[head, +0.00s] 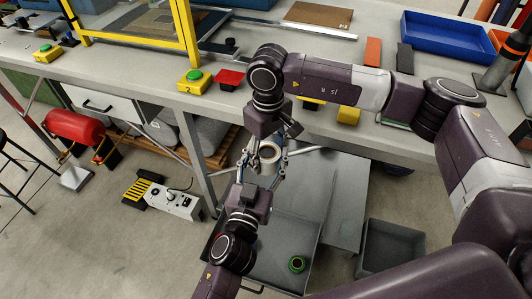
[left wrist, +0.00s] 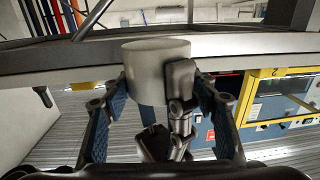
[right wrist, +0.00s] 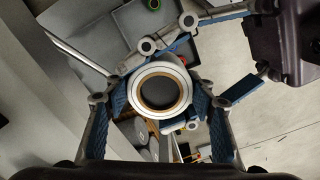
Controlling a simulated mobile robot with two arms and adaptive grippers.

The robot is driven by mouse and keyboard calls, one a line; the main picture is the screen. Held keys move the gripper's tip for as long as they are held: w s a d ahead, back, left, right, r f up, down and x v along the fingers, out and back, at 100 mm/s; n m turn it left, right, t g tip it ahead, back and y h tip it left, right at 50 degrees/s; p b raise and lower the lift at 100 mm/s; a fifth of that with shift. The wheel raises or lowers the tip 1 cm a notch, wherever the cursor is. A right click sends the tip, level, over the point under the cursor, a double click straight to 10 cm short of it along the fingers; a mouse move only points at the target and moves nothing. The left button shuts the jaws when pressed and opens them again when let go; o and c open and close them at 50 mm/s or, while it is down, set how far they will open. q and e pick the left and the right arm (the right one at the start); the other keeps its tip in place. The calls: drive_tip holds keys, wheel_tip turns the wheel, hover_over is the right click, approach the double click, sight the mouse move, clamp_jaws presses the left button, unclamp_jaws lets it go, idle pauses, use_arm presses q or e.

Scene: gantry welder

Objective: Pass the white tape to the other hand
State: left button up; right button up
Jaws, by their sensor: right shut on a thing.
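The white tape (head: 268,153) is a roll held in the air in front of the workbench, between my two grippers. My right gripper (head: 267,146) comes from above and is shut on it. In the right wrist view the roll (right wrist: 135,88) shows its ring face and tan core, between the blue finger pads. My left gripper (head: 260,168) comes from below and is open, its fingers around the roll. In the left wrist view the roll (left wrist: 157,60) stands between the spread blue pads, with a right gripper finger against its side. Whether the left pads touch it is unclear.
Below are a grey metal tray (head: 308,240) and a grey bin (head: 390,248). Open floor lies at lower left.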

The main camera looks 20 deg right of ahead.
use_arm(q)
drive_tip(key=c, duration=0.8)
drive_tip(key=shift+o, duration=0.2)
use_arm(e)
drive_tip(key=o, duration=1.4)
drive_tip(key=shift+c, duration=0.2)
